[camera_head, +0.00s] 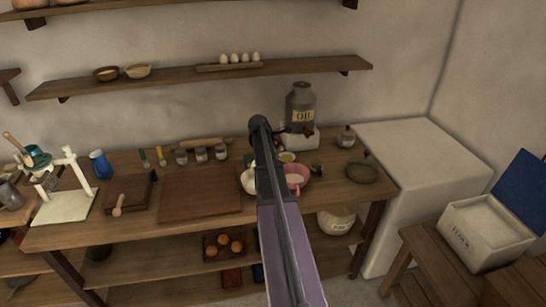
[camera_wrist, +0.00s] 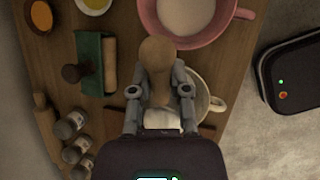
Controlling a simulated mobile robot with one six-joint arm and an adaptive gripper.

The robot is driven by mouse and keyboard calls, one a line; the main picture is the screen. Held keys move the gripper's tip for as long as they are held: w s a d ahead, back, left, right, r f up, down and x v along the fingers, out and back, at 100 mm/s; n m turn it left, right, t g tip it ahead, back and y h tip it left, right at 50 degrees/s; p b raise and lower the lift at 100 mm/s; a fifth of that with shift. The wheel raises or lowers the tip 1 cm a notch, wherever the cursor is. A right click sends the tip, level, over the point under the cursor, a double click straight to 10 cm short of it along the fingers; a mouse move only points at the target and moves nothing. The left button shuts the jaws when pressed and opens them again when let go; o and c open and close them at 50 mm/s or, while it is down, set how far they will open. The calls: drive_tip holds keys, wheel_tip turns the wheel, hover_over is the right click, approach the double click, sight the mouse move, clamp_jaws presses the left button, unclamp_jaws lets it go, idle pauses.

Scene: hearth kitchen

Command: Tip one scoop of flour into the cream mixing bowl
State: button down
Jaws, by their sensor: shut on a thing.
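My gripper (camera_wrist: 160,82) is shut on a wooden scoop (camera_wrist: 157,54), seen in the wrist view. The scoop's rounded brown end points up the picture; I cannot tell whether it holds flour. The cream mixing bowl (camera_wrist: 203,92) lies beneath and to the right of the fingers, partly hidden by them. In the head view the cream bowl (camera_head: 247,182) shows at the left of my arm, which hides most of it and the gripper. A white box with a raised blue lid (camera_head: 487,228), its dark lettering apparently reading flour, stands at the right.
A pink bowl (camera_head: 297,176) with pale contents stands close to the cream bowl; it also shows in the wrist view (camera_wrist: 196,20). An oil canister (camera_head: 300,104) stands behind. Several jars (camera_head: 201,154) and a wooden board (camera_head: 200,193) lie to the left.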

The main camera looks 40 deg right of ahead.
drive_tip(key=shift+h, duration=0.3)
drive_tip(key=a+g+h+b, duration=0.1)
drive_tip(key=w+a+h+b, duration=0.1)
drive_tip(key=h+b, duration=0.1)
drive_tip(key=a+r+g+h+b, duration=0.1)
drive_tip(key=h+b, duration=0.1)
drive_tip(key=shift+w+n+g, duration=0.3)
drive_tip(key=shift+w+n, duration=0.05)
drive_tip(key=shift+n, duration=0.05)
drive_tip(key=shift+w+a+r+g+h+b, duration=0.2)
drive_tip(key=shift+a+r+g+h+b, duration=0.2)
drive_tip(key=shift+h+b, duration=0.4)
drive_tip(key=shift+r, duration=0.15)
idle(0.5)
